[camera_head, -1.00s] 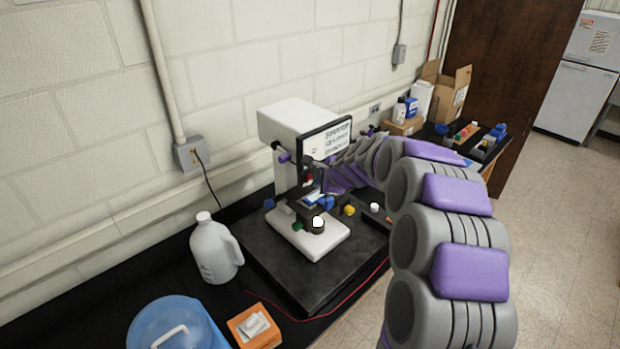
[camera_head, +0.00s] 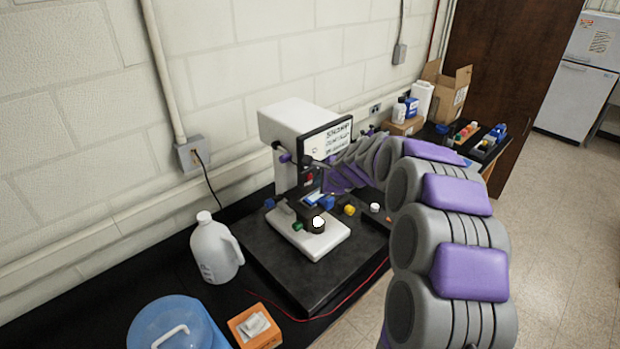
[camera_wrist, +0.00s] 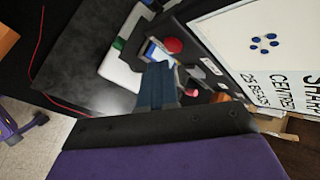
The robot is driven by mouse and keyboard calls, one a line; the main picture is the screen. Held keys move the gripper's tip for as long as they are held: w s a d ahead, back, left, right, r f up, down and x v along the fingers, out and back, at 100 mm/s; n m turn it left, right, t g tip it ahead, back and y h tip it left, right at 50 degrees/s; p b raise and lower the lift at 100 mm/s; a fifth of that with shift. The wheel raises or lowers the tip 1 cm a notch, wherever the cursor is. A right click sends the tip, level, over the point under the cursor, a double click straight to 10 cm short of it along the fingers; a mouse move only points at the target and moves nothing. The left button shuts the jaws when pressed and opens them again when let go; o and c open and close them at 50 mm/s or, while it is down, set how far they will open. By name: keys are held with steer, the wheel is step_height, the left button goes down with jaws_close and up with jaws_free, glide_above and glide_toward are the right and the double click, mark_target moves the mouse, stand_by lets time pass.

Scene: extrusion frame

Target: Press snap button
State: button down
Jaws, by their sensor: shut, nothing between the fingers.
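The microscope-like device (camera_head: 292,128) stands on a black base and carries a screen (camera_head: 330,139). In the wrist view the screen (camera_wrist: 262,22) shows several blue dots and the words "SHARP", "CENTRED" and "25 BEADS". A red round knob (camera_wrist: 172,45) sits beyond my gripper's tip, and a smaller pinkish-red button (camera_wrist: 192,92) sits just right of the fingers, close to the screen's lower edge. No label shows which one is the snap button. My gripper (camera_wrist: 160,72) is shut and empty, near these controls; I cannot tell whether it touches any. In the head view my arm's end is mostly hidden beside the screen.
A white jug (camera_head: 215,250), a blue lidded container (camera_head: 172,325) and an orange box (camera_head: 254,328) stand at the front left. A red cable (camera_head: 360,290) runs along the base. Yellow (camera_head: 349,210) and white (camera_head: 374,207) knobs are right of the device. Cardboard boxes (camera_head: 447,92) stand behind.

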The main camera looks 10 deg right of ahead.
steer(key=shift+w+a+r+p, duration=0.1)
steer(key=shift+w+a+p, duration=0.1)
steer(key=shift+p, duration=0.25)
steer(key=shift+w+a+p, duration=0.25)
steer(key=shift+w+p, duration=0.15)
steer(key=shift+w, duration=0.05)
stand_by(1.0)
steer(key=shift+s+d, duration=0.5)
steer(key=shift+s, duration=0.2)
stand_by(0.3)
steer(key=s+d, duration=0.1)
steer(key=s, duration=0.1)
steer(key=s+d+b, duration=0.1)
steer(key=s+d, duration=0.1)
stand_by(0.4)
stand_by(0.5)
